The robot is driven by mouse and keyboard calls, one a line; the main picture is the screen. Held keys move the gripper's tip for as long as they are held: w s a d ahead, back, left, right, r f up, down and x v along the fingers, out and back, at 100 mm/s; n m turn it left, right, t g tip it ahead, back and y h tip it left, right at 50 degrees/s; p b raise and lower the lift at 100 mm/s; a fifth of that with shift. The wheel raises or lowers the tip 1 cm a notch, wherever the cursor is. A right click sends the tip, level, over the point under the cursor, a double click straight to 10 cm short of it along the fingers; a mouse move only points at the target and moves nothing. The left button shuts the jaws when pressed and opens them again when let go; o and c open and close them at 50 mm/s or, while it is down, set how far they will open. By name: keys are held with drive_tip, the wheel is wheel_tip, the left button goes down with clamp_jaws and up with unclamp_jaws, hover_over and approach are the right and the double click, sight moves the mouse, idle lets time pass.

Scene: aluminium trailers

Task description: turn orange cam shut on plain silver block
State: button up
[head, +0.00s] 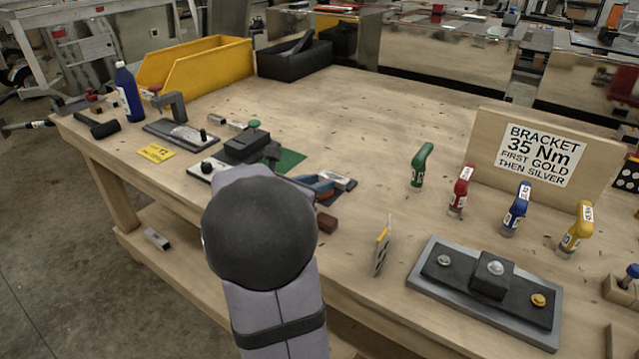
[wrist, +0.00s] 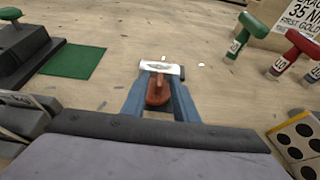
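My gripper (head: 322,184) is low over the table's left half, its blue fingers apart. In the wrist view the fingers (wrist: 158,82) stand on either side of an orange-brown piece (wrist: 157,91), perhaps the orange cam; I cannot tell whether they press on it. My arm hides part of this area in the head view.
A dark fixture (head: 243,146) and green mat (head: 289,161) lie left of my gripper. A dark red block (head: 327,222) and an upright dotted plate (head: 382,248) stand near the front edge. Coloured drivers (head: 461,190) and a bracket plate (head: 457,310) are right. The table's back middle is clear.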

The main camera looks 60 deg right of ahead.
drive_tip(key=shift+d+f, duration=0.2)
drive_tip(key=shift+d, duration=0.25)
clamp_jaws()
